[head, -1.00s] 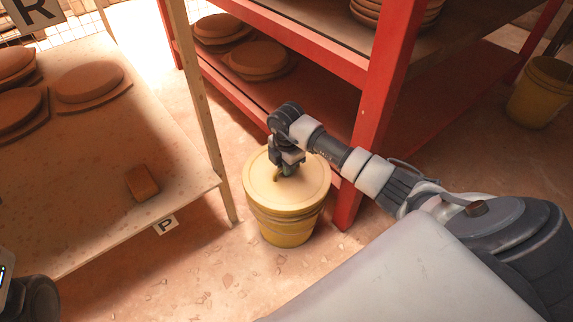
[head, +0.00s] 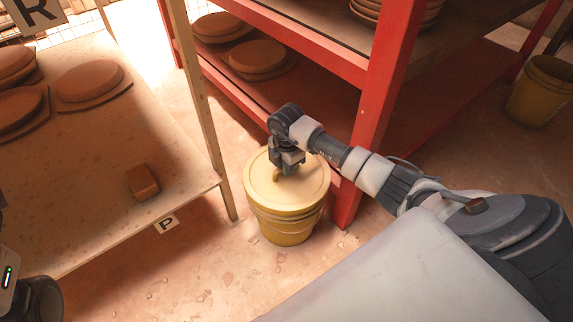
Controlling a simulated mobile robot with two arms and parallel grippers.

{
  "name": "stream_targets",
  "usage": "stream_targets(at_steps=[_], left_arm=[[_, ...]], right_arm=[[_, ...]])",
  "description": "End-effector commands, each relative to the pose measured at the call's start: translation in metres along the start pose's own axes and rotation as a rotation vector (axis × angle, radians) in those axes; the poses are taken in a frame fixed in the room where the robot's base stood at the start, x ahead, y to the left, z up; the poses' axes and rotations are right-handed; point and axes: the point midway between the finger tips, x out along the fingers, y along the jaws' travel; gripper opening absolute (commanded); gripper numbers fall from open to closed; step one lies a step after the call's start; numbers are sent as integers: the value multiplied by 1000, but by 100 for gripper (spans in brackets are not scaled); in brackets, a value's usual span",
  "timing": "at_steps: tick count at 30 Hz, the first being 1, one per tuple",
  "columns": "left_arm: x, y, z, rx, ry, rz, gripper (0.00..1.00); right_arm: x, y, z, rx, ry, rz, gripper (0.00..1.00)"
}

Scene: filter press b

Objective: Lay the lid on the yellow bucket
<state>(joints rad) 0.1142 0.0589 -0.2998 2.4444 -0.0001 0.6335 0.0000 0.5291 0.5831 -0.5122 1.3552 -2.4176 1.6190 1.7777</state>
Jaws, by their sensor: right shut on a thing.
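The yellow bucket (head: 285,232) stands upright on the floor between the table and the red shelf. The round pale yellow lid (head: 305,190) lies over the bucket's mouth and looks level, covering it. I cannot tell whether it touches the rim all round. My right gripper (head: 284,173) points down at the middle of the lid and is shut on its handle, which the fingers mostly hide. At the left edge a part of my left arm shows, but its gripper fingers are out of view.
A table (head: 120,215) on the left bears clay slabs and a brown block (head: 143,182). The red shelf (head: 377,100) stands close behind and right of the bucket. Another yellow bucket (head: 540,92) is at the far right. Floor in front of the bucket is clear.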

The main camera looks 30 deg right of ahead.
Motion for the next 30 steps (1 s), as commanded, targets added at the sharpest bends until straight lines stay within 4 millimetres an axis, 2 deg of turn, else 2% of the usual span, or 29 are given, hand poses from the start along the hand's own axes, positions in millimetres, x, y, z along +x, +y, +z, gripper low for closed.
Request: stream_targets(at_steps=[14,15,20,21,26,30], left_arm=[[-2,0,0,-2,-9,-7,80],[-2,0,0,-2,-10,-7,80],[-3,0,1,-2,-13,-8,80],[-3,0,1,-2,-13,-8,80],[-3,0,1,-2,-13,-9,80],[-3,0,1,-2,-12,-10,80]], right_arm=[[1,0,0,0,0,1,0],[1,0,0,0,0,1,16],[1,0,0,0,0,1,40],[1,0,0,0,0,1,44],[2,0,0,0,0,1,44],[2,0,0,0,0,0,62]])
